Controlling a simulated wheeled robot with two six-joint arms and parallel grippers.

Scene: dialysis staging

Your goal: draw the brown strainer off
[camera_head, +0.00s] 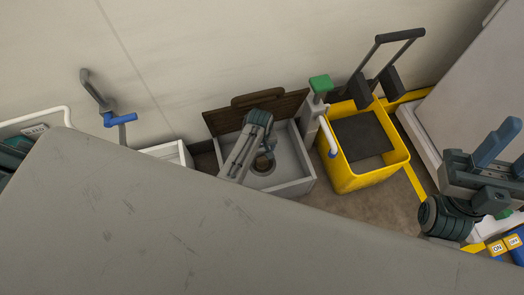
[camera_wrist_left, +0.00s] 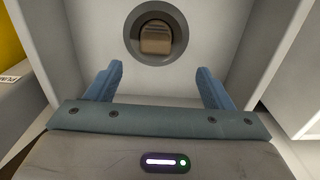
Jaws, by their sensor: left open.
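The brown strainer (camera_wrist_left: 156,38) sits inside the round grey drain ring of a grey basin (camera_head: 296,178). In the head view it is a small brown patch (camera_head: 262,164), partly hidden by my left gripper (camera_head: 268,148). That gripper reaches down into the basin. In the left wrist view its two blue fingers (camera_wrist_left: 160,75) are wide apart with nothing between them. The strainer lies ahead of them, apart from both. My right gripper (camera_head: 505,152) is at the far right, away from the basin, its blue fingers apart and empty.
A brown board (camera_head: 220,118) with a handle stands behind the basin. A yellow mop bucket (camera_head: 394,166) with a dark handle stands at its right, close to a green-topped post (camera_head: 320,84). A blue-handled tap (camera_head: 119,120) is at left. A large grey surface fills the foreground.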

